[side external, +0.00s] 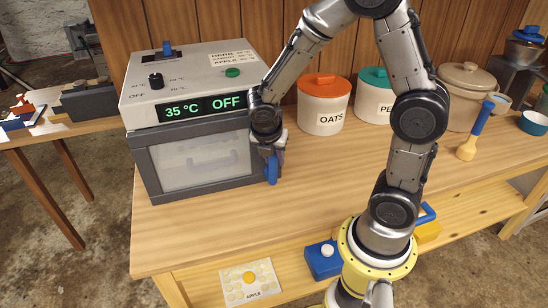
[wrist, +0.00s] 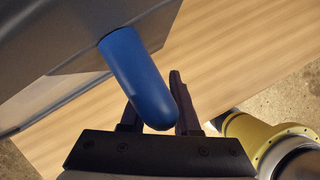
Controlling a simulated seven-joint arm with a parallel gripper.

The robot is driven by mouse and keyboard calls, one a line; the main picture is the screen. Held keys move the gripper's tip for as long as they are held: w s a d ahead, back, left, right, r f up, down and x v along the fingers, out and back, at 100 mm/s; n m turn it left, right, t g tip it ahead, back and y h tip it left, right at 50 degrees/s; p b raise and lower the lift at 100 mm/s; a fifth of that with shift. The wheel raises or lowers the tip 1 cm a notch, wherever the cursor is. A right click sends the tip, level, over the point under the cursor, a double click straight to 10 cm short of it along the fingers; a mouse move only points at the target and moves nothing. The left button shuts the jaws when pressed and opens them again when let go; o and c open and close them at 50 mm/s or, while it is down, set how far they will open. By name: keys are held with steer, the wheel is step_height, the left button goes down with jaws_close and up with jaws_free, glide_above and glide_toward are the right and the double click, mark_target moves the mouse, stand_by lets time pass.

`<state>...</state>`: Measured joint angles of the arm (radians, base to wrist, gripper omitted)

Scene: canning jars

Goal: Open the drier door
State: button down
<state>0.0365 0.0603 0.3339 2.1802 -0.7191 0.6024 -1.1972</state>
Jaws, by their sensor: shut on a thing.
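The drier (side external: 190,90) is a pale box with a dark grey front at the left of the bench in the side external view. Its display reads 35 °C and OFF. Its door (side external: 205,160) has a grey frame and a cloudy window, and looks shut. A blue handle (side external: 271,173) sits at the door's right edge and points down. In the wrist view the handle (wrist: 140,80) reaches in between the two dark fingers. My gripper (side external: 274,154) is shut on the handle; the arm's end partly hides the contact in the side external view.
An orange-lidded OATS jar (side external: 323,105) and a teal-lidded jar (side external: 373,97) stand behind my arm. A beige lidded pot (side external: 465,90) and a blue-and-yellow tool (side external: 475,135) are further right. The bench top (side external: 235,225) in front of the drier is clear.

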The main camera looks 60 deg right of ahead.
steer(key=shift+a, duration=0.1)
steer(key=s+a+m+g, duration=0.2)
steer(key=s+a+m, duration=0.15)
steer(key=a, duration=0.85)
steer(key=s+a+m+g, duration=0.1)
steer(key=s+a+m, duration=0.3)
steer(key=a, duration=0.8)
steer(key=w+a+m+y, duration=0.1)
steer(key=w+a+m, duration=0.2)
steer(key=w+a, duration=0.2)
steer(key=w+a+m+g+y, duration=0.1)
steer(key=w+a+m, duration=0.3)
steer(key=a, duration=0.7)
steer(key=w+a+m+g+y, duration=0.1)
steer(key=w+a+m, duration=0.2)
steer(key=w+a, duration=0.3)
steer(key=shift+a+y, duration=0.4)
steer(key=shift+a, duration=0.55)
steer(key=shift+r, duration=0.1)
steer(key=c, duration=0.6)
jaws_free()
steer(key=shift+c, duration=0.2)
